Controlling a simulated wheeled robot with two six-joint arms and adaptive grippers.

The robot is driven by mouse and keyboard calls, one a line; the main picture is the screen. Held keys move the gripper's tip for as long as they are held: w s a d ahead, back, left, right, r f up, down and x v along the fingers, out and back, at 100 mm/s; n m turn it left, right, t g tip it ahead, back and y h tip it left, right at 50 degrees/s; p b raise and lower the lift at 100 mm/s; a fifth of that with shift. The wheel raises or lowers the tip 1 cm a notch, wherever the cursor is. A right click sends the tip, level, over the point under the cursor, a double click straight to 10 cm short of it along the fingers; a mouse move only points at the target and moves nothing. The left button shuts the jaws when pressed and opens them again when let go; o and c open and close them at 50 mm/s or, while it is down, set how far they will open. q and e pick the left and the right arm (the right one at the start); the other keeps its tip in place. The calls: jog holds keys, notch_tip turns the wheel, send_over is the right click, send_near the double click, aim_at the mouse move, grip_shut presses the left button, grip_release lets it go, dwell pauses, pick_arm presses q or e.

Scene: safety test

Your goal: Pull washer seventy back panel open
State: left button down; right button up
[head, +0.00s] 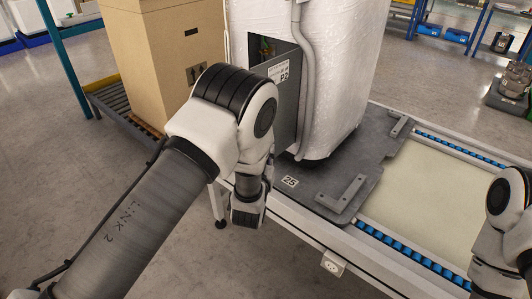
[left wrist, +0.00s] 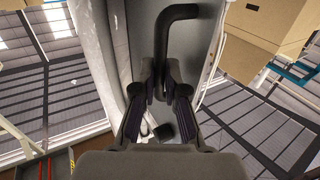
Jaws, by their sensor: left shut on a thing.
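The washer (head: 340,70) is wrapped in white plastic and stands upright on a dark plate. Its grey back panel (head: 286,85) carries a label reading 70, upside down, and stands angled out from the washer, with a gap showing the inside. In the left wrist view, a dark bent handle (left wrist: 180,12) runs across a grey surface down to my left gripper (left wrist: 166,85). Its fingers are closed on the handle's lower end. In the head view my left arm hides the fingers and the panel's near edge. My right arm shows at the right edge, its gripper out of frame.
A grey hose (head: 306,60) hangs down the washer beside the panel. The dark plate (head: 330,176), marked 25, has raised brackets and lies on a conveyor (head: 450,190) with blue rollers. A cardboard box (head: 150,50) stands on a rack at left. Bare floor lies in front.

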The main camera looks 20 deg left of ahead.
pick_arm(q)
jog(key=c, duration=1.2)
grip_release()
jog(key=shift+w+d+r, duration=0.1)
jog(key=shift+w+r, duration=0.1)
jog(key=s, duration=0.7)
jog(key=shift+s+d+f, duration=0.15)
jog(key=shift+s+d, duration=0.05)
jog(key=shift+d, duration=0.25)
jog(key=s+a+f+n+g+p, duration=0.1)
jog(key=s+a+f+g+p, duration=0.25)
jog(key=s+f, duration=0.3)
jog(key=s+a+f+n+g+p, duration=0.1)
jog(key=s+a+f+g+p, duration=0.1)
jog(key=s+a+f+g, duration=0.4)
jog(key=s+d+f+m+g+h, duration=0.1)
jog(key=s+f+g, duration=0.2)
jog(key=s, duration=0.7)
jog(key=s+d+f+m+g+h, duration=0.1)
jog(key=s+f+g, duration=0.3)
jog(key=s, duration=0.7)
jog(key=shift+s+d+m+g, duration=0.2)
jog(key=shift+d+m+g, duration=0.3)
jog(key=shift+d+g, duration=0.25)
